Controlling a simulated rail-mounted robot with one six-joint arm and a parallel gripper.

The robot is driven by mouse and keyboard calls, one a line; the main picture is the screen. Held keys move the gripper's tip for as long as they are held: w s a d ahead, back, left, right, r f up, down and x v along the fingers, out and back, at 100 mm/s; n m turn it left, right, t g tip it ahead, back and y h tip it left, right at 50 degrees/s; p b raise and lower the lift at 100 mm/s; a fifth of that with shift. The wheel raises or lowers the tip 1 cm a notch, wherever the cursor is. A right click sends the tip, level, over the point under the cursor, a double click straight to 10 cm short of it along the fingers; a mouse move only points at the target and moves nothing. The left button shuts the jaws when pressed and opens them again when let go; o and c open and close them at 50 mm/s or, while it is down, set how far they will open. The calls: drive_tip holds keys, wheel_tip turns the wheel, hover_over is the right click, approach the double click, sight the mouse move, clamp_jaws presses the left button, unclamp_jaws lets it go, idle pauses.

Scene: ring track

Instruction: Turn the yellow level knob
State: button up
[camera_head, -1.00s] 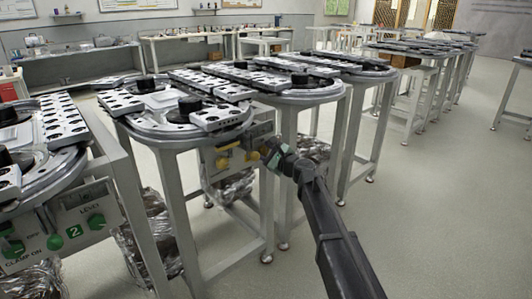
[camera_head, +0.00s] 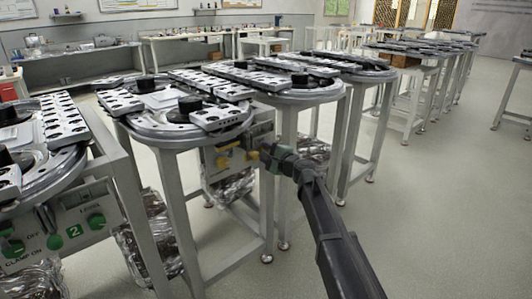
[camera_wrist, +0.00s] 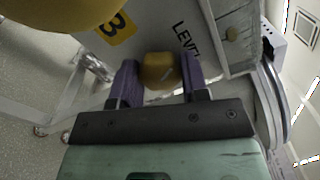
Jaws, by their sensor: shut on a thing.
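The yellow level knob (camera_wrist: 159,72) sits between the two purple fingers of my gripper (camera_wrist: 158,80) in the wrist view, beside the printed word LEVEL. The fingers are shut on it from both sides. In the head view my gripper (camera_head: 266,151) reaches the front of a grey control panel (camera_head: 232,157) under the second ring-track table. The knob itself is hidden or too small to make out there. Another yellow knob (camera_wrist: 85,12) looms large at the top left of the wrist view, near a yellow label with a 3 (camera_wrist: 115,27).
The nearest table at left carries a panel with green knobs (camera_head: 97,220). The ring-track top (camera_head: 180,130) stands above the yellow-knob panel. Table legs (camera_head: 283,200) stand close to my arm. Crumpled foil-like wrapping (camera_head: 228,180) hangs below the panel. Floor at right is clear.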

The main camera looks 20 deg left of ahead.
drive_tip(key=n, duration=0.6)
drive_tip(key=shift+f, duration=0.1)
idle(0.4)
drive_tip(key=o, duration=0.9)
drive_tip(key=shift+d, duration=0.1)
drive_tip(key=v, duration=1)
drive_tip(key=shift+s+d, duration=0.2)
drive_tip(key=shift+d, duration=0.1)
